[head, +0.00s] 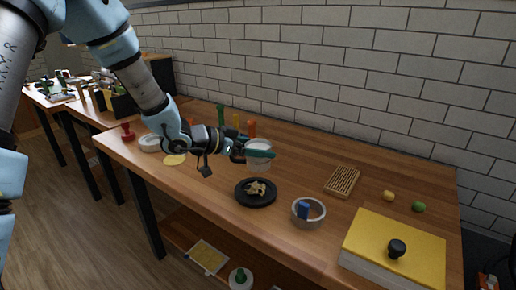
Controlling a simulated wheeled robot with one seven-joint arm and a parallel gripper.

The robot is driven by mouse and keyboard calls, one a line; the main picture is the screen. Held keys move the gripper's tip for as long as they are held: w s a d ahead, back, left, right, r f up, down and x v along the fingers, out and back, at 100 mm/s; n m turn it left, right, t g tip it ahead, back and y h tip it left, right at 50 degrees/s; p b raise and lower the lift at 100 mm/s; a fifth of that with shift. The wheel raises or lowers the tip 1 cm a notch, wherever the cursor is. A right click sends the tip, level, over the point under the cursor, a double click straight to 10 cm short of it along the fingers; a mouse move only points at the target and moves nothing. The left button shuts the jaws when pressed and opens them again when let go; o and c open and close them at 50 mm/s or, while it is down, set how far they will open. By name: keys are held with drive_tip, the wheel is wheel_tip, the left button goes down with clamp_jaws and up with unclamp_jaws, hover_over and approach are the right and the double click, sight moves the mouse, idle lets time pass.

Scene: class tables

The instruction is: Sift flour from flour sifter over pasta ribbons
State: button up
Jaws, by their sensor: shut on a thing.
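My gripper (240,151) reaches over the wooden table from the left and is shut on the flour sifter (259,161). The sifter looks like a pale, round cup, with a teal part at its top next to my fingers. It appears held above the table, behind and above the black plate. My gripper hides part of it, and I cannot see inside it. The pasta ribbons (257,188) are a small beige pile on the black plate (241,199). Whether any flour is falling cannot be told.
A grey bowl (318,215) with a blue item stands right of the plate. A wooden ridged board (342,181), yellow-lidded box (405,242), yellow ball (388,196) and green ball (419,207) are further right. Several coloured upright items stand behind my gripper. A brick wall (350,80) backs the table.

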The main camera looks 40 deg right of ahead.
drive_tip(key=shift+r, duration=0.2)
drive_tip(key=shift+r+p, duration=2.25)
drive_tip(key=shift+r, duration=0.1)
